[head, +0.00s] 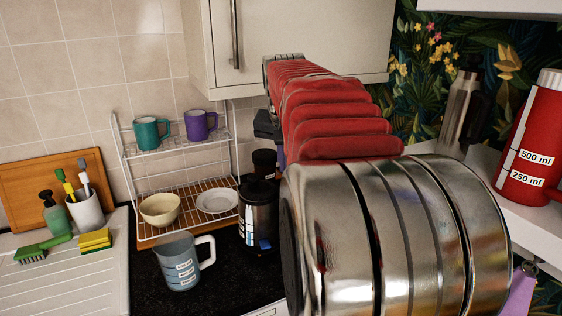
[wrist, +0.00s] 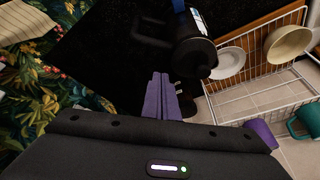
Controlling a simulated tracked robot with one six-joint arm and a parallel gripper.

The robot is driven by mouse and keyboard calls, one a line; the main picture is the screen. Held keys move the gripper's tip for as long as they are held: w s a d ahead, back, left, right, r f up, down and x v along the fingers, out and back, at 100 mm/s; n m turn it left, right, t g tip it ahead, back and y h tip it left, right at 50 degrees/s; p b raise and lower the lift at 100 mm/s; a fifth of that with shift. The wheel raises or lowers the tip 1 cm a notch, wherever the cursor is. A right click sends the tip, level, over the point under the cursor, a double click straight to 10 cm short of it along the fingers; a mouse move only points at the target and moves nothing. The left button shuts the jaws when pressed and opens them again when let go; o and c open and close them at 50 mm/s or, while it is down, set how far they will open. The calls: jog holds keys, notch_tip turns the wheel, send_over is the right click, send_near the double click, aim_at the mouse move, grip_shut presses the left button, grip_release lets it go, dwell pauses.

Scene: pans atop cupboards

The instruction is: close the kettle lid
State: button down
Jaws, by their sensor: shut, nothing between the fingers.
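My gripper (wrist: 162,98) has purple fingers, which are shut and empty. They point toward the kettle area, and I see no clear contact. In the head view the gripper is mostly hidden behind my arm.
A dark jar (head: 264,163) shows just behind the kettle. The wire rack (head: 128,150) holds mugs, a bowl (head: 160,209) and a plate (head: 217,201). A measuring jug (head: 180,264) stands in front of it. A cupboard (head: 300,40) hangs above. A red container (head: 535,140) stands on the right shelf.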

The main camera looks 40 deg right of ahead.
jog(key=shift+s+d, duration=0.1)
jog(key=shift+s, duration=0.05)
dwell(0.3)
jog(key=w+a+r, duration=0.5)
jog(key=a+r, duration=0.1)
jog(key=r, duration=0.3)
jog(key=shift+w+a, duration=0.15)
jog(key=shift+w, duration=0.2)
jog(key=shift+r, duration=0.1)
dwell(0.3)
